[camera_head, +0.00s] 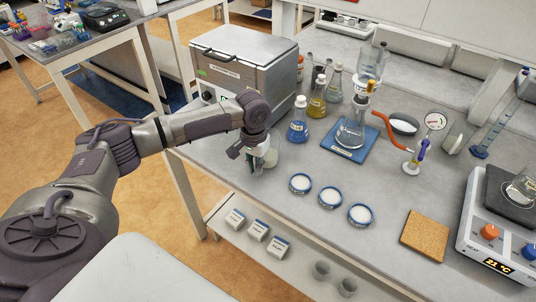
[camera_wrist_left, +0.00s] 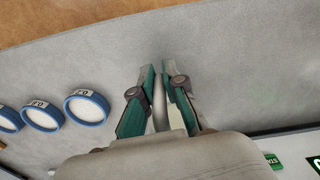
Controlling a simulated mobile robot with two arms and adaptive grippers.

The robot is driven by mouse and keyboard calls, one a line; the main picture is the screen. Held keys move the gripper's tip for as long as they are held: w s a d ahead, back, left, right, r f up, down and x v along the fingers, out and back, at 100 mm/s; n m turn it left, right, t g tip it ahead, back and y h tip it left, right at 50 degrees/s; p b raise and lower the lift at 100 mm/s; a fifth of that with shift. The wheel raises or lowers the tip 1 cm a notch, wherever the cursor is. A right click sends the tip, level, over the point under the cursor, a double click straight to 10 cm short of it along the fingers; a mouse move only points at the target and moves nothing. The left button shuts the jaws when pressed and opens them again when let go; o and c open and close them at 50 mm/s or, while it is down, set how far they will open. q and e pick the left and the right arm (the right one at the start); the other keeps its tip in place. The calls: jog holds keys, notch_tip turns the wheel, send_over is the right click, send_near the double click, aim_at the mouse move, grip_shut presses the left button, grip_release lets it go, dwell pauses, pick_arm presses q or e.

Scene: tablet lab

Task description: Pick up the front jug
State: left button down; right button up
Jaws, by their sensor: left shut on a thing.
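A pale, see-through jug (camera_head: 272,157) is at the front left of the grey bench in the head view. My left gripper (camera_head: 257,164) comes down over it from the left and covers much of it. In the left wrist view, the green-padded fingers of my left gripper (camera_wrist_left: 164,98) are shut on a thin curved grey part, which looks like the jug's handle (camera_wrist_left: 159,104). The rest of the jug is mostly hidden there. I cannot tell whether its base touches the bench. My right gripper is not in view.
A grey lab box (camera_head: 240,65) stands behind my gripper. A blue-liquid flask (camera_head: 298,128) is close on the right, with more flasks beyond. Several white dishes with blue rims (camera_head: 300,184) lie near the front edge. A cork mat (camera_head: 425,236) lies farther right.

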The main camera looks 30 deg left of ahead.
pick_arm(q)
jog(key=shift+r, duration=0.25)
jog(key=shift+r+b, duration=0.35)
jog(key=shift+r, duration=1.45)
jog(key=d+r+b, duration=0.1)
jog(key=d+r, duration=0.2)
jog(key=d, duration=0.2)
jog(key=w+d+r+b, duration=0.1)
jog(key=d+r, duration=0.3)
jog(key=d, duration=0.2)
jog(key=shift+w+d+b, duration=0.2)
jog(key=shift+d+b, duration=0.05)
jog(key=shift+b, duration=0.1)
